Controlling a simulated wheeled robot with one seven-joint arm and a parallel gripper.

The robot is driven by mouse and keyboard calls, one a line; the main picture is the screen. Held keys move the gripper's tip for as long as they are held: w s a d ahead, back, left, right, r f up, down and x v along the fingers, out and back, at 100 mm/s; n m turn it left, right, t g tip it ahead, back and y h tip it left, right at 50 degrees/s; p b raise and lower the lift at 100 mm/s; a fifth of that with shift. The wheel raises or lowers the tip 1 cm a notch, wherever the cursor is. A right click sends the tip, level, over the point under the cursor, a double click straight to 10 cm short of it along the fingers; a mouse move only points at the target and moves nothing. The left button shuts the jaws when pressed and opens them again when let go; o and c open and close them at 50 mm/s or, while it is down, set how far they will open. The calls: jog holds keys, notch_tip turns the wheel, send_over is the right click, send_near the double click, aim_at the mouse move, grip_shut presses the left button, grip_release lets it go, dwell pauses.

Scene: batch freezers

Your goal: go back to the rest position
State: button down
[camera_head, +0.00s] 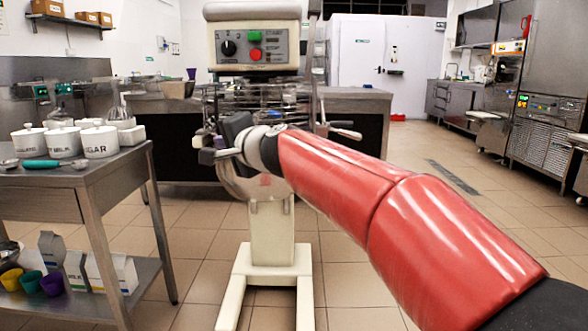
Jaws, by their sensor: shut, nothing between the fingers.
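My red arm reaches from the lower right to the middle of the view. My gripper (208,155) is at its end, in front of the bowl area of a cream-coloured mixer (270,230). Its fingers point left and look shut, with nothing seen between them. I cannot tell whether the gripper touches the mixer. My arm and gripper hide part of the bowl and the wire guard (265,98). The control panel (256,47) has a black dial, a green button and a red button.
A steel table (60,205) at the left carries white lidded canisters (62,140); cartons and coloured cups sit on its lower shelf. A counter (355,103) stands behind the mixer. Steel machines (545,130) line the right wall. The tiled floor (400,150) between is mostly clear.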

jog(key=s+d+f+n+g+h+p, duration=0.1)
jog(key=s+d+f+n+g+h, duration=0.1)
jog(key=s+d+f, duration=0.6)
jog(key=s+d+f+n+g+h+p, duration=0.1)
jog(key=s+d+f+h, duration=0.4)
jog(key=s+d, duration=0.8)
jog(key=s+d+f+n+g+h+p, duration=0.1)
jog(key=s+d+f+n+g+h, duration=0.2)
jog(key=s+d+f, duration=0.7)
jog(key=shift+s+d+f+n+g+h, duration=0.35)
jog(key=shift+d+f+h, duration=0.3)
jog(key=shift+d, duration=0.4)
